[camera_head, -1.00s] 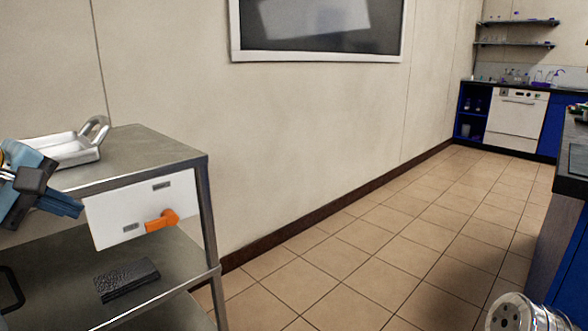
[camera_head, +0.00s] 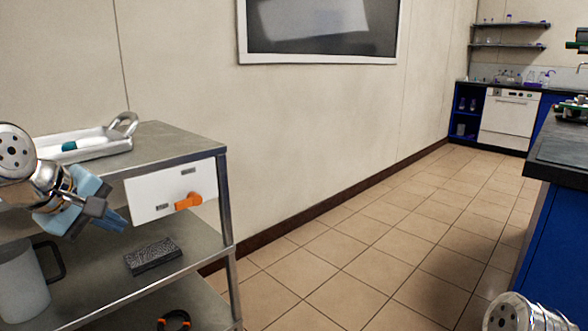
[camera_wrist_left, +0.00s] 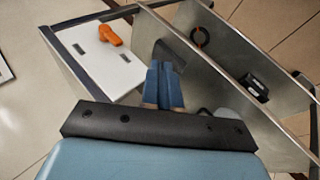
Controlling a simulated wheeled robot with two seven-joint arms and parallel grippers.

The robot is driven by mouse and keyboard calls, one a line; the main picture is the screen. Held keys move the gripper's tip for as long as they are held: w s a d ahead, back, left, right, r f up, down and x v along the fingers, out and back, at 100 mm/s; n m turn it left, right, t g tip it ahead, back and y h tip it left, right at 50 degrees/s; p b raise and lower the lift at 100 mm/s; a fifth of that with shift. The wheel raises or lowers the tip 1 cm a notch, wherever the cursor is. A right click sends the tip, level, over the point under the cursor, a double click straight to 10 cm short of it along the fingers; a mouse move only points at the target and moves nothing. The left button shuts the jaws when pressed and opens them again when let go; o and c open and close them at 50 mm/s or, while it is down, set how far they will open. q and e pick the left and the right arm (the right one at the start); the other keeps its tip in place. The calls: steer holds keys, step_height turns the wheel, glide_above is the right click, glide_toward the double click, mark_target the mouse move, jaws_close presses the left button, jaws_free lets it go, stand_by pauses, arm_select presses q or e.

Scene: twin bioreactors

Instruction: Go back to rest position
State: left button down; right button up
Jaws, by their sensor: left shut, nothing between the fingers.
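My left gripper (camera_head: 112,217) is at the left of the head view, in front of the metal cart (camera_head: 190,146) and beside its white panel. Its blue fingers are together with nothing between them. In the left wrist view the closed fingers (camera_wrist_left: 164,86) point towards the cart, with the white panel (camera_wrist_left: 85,55) and its orange handle (camera_wrist_left: 110,35) to their left. My right gripper is not in view; a silver part of my own body shows at the bottom right of the head view.
A metal tray (camera_head: 95,148) holding a white and teal item stands on the cart top. On the lower shelf are a dark patterned block (camera_head: 153,256) and a grey jug (camera_head: 22,285). A blue counter (camera_head: 548,240) stands at the right. The tiled floor between is clear.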

arm_select(q)
steer(key=w+d+f+m+g+p, duration=0.1)
steer(key=w+d+f, duration=0.1)
steer(key=w+f, duration=0.3)
steer(key=w+d+f+m+p, duration=0.1)
steer(key=w+d+f+m, duration=0.15)
steer(key=f, duration=0.45)
steer(key=w+d+f+m+g+h+p, duration=0.1)
steer(key=d+f, duration=0.3)
steer(key=f, duration=0.6)
steer(key=d+f+m+g+h+p, duration=0.15)
steer(key=d+f, duration=0.25)
steer(key=f, duration=0.6)
steer(key=s+d+f+m+g+p, duration=0.1)
steer(key=s+d+f, duration=0.4)
steer(key=s+f, duration=0.5)
steer(key=s+d+f+m+g+p, duration=0.1)
steer(key=s+d+f, duration=0.4)
steer(key=s+f, duration=0.5)
steer(key=s+m+g, duration=0.1)
steer(key=m, duration=0.1)
steer(key=shift+f+m+g+p, duration=0.25)
steer(key=shift+m+g+p, duration=0.05)
steer(key=shift+g+p, duration=0.05)
